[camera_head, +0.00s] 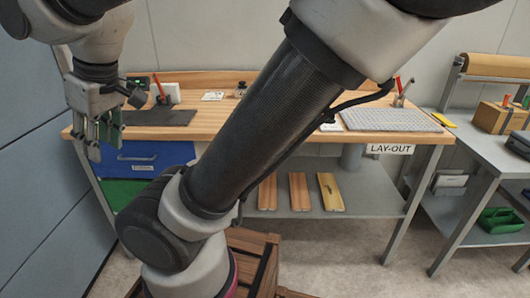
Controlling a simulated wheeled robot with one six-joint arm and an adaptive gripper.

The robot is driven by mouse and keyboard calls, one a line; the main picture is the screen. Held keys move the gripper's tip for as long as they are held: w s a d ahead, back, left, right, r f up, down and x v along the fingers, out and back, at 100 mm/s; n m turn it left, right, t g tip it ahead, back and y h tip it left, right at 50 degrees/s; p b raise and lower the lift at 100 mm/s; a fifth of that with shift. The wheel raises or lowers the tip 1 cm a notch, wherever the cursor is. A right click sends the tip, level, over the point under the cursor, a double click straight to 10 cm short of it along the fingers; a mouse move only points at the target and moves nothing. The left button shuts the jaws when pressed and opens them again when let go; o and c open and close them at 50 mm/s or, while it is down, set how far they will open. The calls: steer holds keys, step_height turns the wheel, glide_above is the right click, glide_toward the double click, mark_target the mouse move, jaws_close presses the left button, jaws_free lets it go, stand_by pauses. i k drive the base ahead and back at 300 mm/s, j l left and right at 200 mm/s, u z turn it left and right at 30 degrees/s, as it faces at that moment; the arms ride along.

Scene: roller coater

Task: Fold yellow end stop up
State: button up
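A small yellow piece (444,120), which looks like the end stop, is at the right end of the wooden workbench top (235,125). It looks low and flat, but it is too small to tell its exact tilt. My gripper (103,146) is at the far left, pointing down in front of the bench's left end, far from the yellow piece. Nothing shows held in it. The fingers overlap in this view, so their opening is unclear. My dark arm link crosses the middle and hides part of the bench.
A grey gridded plate (390,120) lies near the yellow piece. A dark mat (158,117) and a red-handled tool (160,91) are at the left. A blue drawer (155,157) is below. A side table (480,148) with a cardboard box (497,117) stands right. Wooden crates (248,242) are in front.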

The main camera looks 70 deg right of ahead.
mark_target(445, 123)
steer(key=z, duration=1.95)
steer(key=k+l, duration=0.1)
steer(key=l, duration=0.35)
steer(key=k+l, duration=0.15)
steer(key=l, duration=0.25)
steer(key=k+l, duration=0.1)
steer(key=l, duration=0.35)
steer(key=k+l, duration=0.15)
steer(key=l, duration=0.3)
steer(key=k+l+z, duration=0.1)
steer(key=l, duration=0.3)
steer(key=i+l, duration=0.2)
steer(key=i, duration=0.3)
